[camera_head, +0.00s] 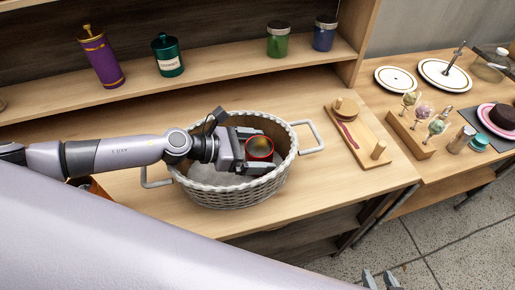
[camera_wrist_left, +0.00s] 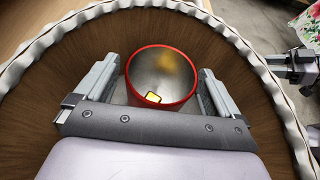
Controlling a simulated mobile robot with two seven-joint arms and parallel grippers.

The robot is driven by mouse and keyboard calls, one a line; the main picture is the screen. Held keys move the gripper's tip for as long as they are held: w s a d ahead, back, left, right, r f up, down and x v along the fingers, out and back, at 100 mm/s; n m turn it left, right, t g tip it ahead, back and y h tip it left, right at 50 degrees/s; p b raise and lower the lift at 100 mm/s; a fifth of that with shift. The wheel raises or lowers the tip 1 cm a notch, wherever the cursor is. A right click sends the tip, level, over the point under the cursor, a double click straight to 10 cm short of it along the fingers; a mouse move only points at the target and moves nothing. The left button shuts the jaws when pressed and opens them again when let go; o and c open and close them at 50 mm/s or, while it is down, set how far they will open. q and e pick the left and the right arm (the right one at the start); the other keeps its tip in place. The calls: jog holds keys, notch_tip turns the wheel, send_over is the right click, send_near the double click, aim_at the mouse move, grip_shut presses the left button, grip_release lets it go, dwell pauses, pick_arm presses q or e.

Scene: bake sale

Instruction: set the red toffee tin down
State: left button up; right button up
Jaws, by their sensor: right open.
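The red toffee tin (camera_head: 260,149) has a red rim and a dark, shiny end face. It is inside the white woven basket (camera_head: 235,199), and I cannot tell whether it touches the basket's floor. My left gripper (camera_head: 257,149) reaches into the basket from the left, with one finger on each side of the tin. My right gripper (camera_head: 380,281) is open and empty at the bottom edge, away from the basket.
The basket's right handle (camera_head: 316,136) sticks out over the table. A wooden board (camera_head: 358,136) lies right of the basket. Jars and tins, including a green canister (camera_head: 168,57), stand on the shelf behind. Bare tabletop (camera_head: 310,190) shows front right.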

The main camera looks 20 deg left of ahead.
pick_arm(q)
jog(key=shift+r, duration=0.2)
jog(key=b+v, duration=0.1)
jog(key=v, duration=0.5)
jog(key=shift+f, duration=0.2)
jog(key=shift+b+v, duration=0.4)
jog(key=shift+v, duration=0.5)
jog(key=shift+d+r, duration=0.1)
jog(key=shift+d, duration=0.05)
